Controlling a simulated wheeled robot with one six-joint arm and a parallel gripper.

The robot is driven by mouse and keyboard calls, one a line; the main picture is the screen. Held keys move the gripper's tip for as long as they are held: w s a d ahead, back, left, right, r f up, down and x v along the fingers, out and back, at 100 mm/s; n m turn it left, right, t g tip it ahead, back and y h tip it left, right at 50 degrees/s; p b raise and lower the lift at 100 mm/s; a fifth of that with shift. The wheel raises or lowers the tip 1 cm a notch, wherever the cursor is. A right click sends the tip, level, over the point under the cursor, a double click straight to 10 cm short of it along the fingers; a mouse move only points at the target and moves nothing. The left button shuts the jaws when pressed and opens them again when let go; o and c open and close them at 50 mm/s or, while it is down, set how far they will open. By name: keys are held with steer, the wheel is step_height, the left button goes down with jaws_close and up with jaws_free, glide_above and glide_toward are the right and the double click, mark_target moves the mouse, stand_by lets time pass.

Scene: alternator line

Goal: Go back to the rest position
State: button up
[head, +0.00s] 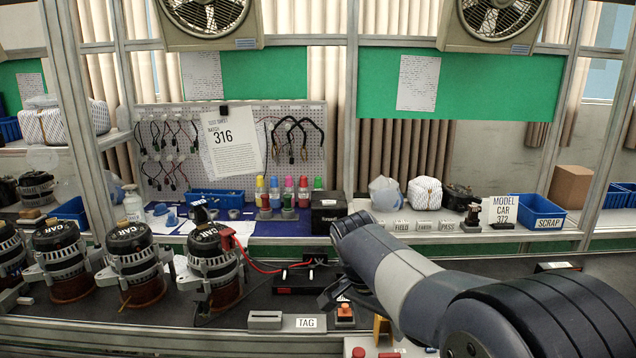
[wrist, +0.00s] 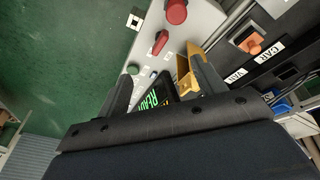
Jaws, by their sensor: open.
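My gripper (wrist: 160,68) shows in the wrist view, its two dark fingers apart with nothing held between them. Below the fingers are a panel with red knobs (wrist: 176,11) and a green button (wrist: 133,69), a yellow bracket (wrist: 187,68) and a dark display (wrist: 160,97) with green lettering, partly covered by the gripper. In the head view my arm reaches from the lower right to the middle of the bench; the fingertips there are hard to make out.
Several alternators (head: 135,262) stand at the left of the dark bench. A red clip (head: 227,238) and cable sit at the rightmost one. A TAG block (head: 305,323) and an orange button (head: 345,311) are near the front. A blue SCRAP bin (head: 541,212) is on the right shelf.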

steer(key=shift+s+a+m+h+b, duration=0.15)
steer(key=shift+a+m+h+b, duration=0.1)
steer(key=shift+m+b, duration=0.7)
steer(key=shift+s+a+m+h+b, duration=0.2)
steer(key=shift+m+b, duration=0.45)
steer(key=shift+m, duration=0.6)
steer(key=shift+r, duration=0.1)
